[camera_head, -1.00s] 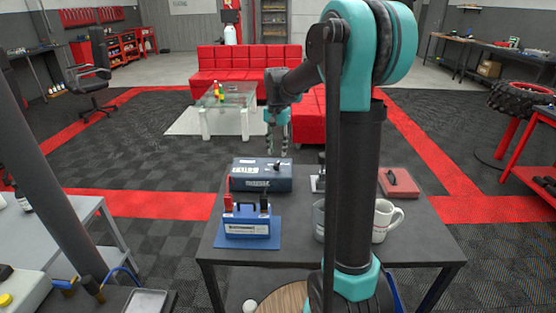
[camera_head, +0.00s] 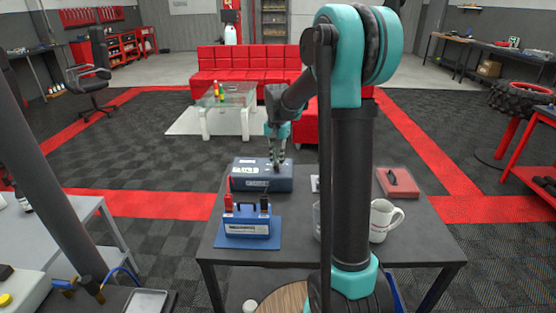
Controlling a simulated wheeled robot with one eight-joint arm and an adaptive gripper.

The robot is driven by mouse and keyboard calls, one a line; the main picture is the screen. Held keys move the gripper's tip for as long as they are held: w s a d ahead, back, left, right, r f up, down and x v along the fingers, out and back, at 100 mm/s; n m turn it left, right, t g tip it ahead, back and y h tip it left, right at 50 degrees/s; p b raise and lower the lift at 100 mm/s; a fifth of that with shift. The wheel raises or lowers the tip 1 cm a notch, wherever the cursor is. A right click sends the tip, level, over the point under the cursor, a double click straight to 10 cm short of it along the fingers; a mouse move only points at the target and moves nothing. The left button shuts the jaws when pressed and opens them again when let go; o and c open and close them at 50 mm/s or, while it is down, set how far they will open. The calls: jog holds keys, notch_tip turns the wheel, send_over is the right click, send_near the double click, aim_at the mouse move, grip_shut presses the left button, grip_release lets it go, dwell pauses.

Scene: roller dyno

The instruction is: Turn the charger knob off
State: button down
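The charger (camera_head: 240,184) is a dark blue-grey box at the back left of the dark table, with pale markings on its sloping face. Its knob was visible on the right part of that face and is now hidden behind my fingers. My gripper (camera_head: 277,166) points down with its fingertips at the knob's place. I cannot tell whether the fingers touch the knob or are closed around it.
A blue battery (camera_head: 247,229) with red and black clamps stands on a blue mat in front of the charger. My arm hides part of the table's middle.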

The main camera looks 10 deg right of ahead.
jog(key=shift+n, duration=0.4)
jog(key=n, duration=0.4)
jog(key=shift+n, duration=0.3)
jog(key=n, duration=0.5)
jog(key=shift+d, duration=0.1)
jog(key=n, duration=0.5)
jog(key=shift+n, duration=0.4)
jog(key=n, duration=0.5)
jog(key=shift+n, duration=0.3)
jog(key=c, duration=1.8)
grip_release()
jog(key=shift+d, duration=0.1)
jog(key=shift+o, duration=1.3)
